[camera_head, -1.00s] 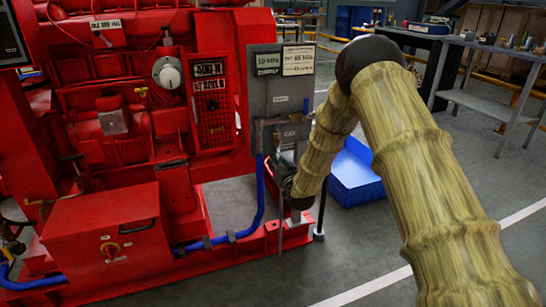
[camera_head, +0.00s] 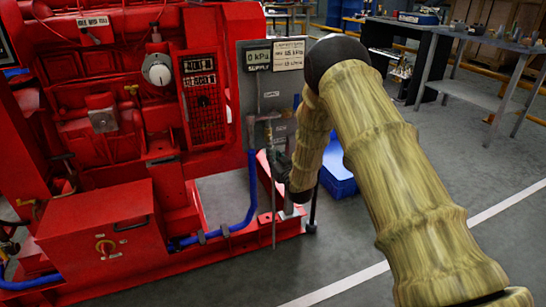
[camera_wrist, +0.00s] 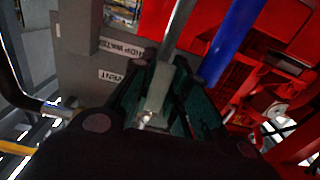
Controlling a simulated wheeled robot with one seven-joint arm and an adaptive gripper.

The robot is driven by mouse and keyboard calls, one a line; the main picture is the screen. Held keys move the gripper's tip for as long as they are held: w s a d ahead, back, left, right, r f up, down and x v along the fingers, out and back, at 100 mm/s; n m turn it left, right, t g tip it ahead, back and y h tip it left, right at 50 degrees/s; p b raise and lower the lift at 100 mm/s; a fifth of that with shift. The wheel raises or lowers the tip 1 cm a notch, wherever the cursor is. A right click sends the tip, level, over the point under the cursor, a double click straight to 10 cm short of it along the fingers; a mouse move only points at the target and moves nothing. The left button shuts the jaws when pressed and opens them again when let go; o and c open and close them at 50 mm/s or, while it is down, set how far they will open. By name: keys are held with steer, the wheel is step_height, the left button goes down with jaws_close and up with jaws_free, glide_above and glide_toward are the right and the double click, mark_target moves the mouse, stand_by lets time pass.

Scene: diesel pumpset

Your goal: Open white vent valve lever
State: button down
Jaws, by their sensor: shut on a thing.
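The white vent valve lever (camera_wrist: 158,92) shows in the wrist view as a pale flat bar between my dark green finger pads. My gripper (camera_wrist: 165,98) is shut on it. A "VENT" label (camera_wrist: 111,77) is on the grey panel just to the left. In the head view my gripper (camera_head: 278,165) is a dark shape at the lower part of the grey panel (camera_head: 285,93), partly hidden by my forearm. The lever cannot be made out there, and its exact angle is unclear.
A blue hose (camera_head: 253,185) runs close left of my gripper; it also shows in the wrist view (camera_wrist: 232,38). The red pumpset (camera_head: 120,110) fills the left. A blue bin (camera_head: 338,180) stands behind my arm. Open floor lies to the right.

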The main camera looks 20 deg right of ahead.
steer(key=shift+d, duration=0.1)
steer(key=c, duration=1.4)
jaws_free()
steer(key=shift+o, duration=0.2)
steer(key=s, duration=1.2)
steer(key=shift+d, duration=0.45)
